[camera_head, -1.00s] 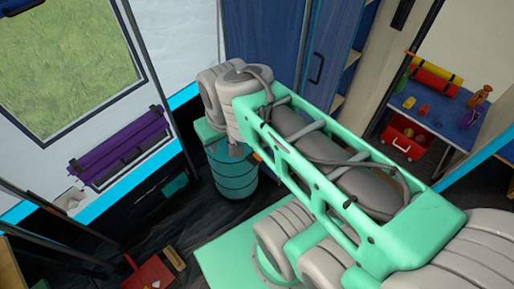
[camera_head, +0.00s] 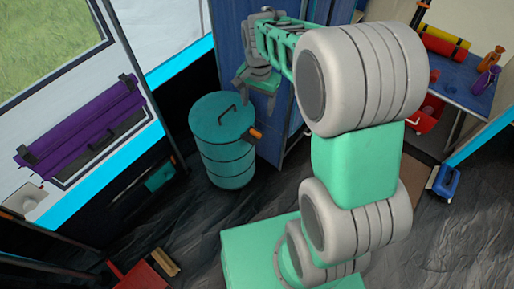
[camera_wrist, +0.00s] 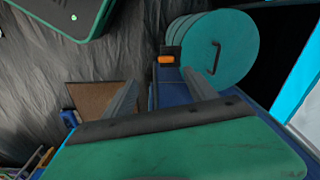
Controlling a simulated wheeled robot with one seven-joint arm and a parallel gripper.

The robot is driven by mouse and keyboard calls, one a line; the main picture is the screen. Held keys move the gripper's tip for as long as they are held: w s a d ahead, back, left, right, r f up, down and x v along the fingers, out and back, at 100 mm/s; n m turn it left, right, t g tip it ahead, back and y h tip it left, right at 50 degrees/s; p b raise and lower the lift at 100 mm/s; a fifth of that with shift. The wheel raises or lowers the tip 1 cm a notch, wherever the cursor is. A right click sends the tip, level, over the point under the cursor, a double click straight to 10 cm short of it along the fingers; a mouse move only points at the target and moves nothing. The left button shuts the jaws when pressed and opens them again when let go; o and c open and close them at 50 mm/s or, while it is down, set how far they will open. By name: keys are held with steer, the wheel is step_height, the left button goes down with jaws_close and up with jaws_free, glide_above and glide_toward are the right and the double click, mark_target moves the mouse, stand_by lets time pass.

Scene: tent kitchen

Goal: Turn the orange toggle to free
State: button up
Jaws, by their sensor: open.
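In the wrist view the toggle (camera_wrist: 167,59) is a small orange block under a dark piece at the barrel's edge. My gripper (camera_head: 256,92) is above and behind the barrel, near the blue cabinet. In the wrist view my gripper (camera_wrist: 160,76) has its two grey fingers spread, with nothing between them. The toggle appears beyond the fingertips, between their lines, apart from both.
The blue cabinet (camera_head: 228,50) stands close behind the barrel. The barrel's lid has a dark handle (camera_head: 227,112). A blue table (camera_head: 465,85) with bottles is at the right.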

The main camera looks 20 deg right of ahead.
mark_target(255, 132)
steer(key=w+f+m+b, duration=0.1)
steer(key=f, duration=0.3)
steer(key=w+f+b, duration=0.1)
steer(key=f, duration=0.2)
steer(key=w+f+m+b, duration=0.1)
steer(key=w+f, duration=0.1)
steer(key=f, duration=0.2)
steer(key=shift+d+f+m+g, duration=0.1)
steer(key=shift+f+m+g, duration=0.2)
steer(key=shift+f+g, duration=0.1)
step_height(255, 132, down, 7)
steer(key=shift+f+b, duration=0.1)
steer(key=shift+b, duration=0.75)
steer(key=c, duration=1.4)
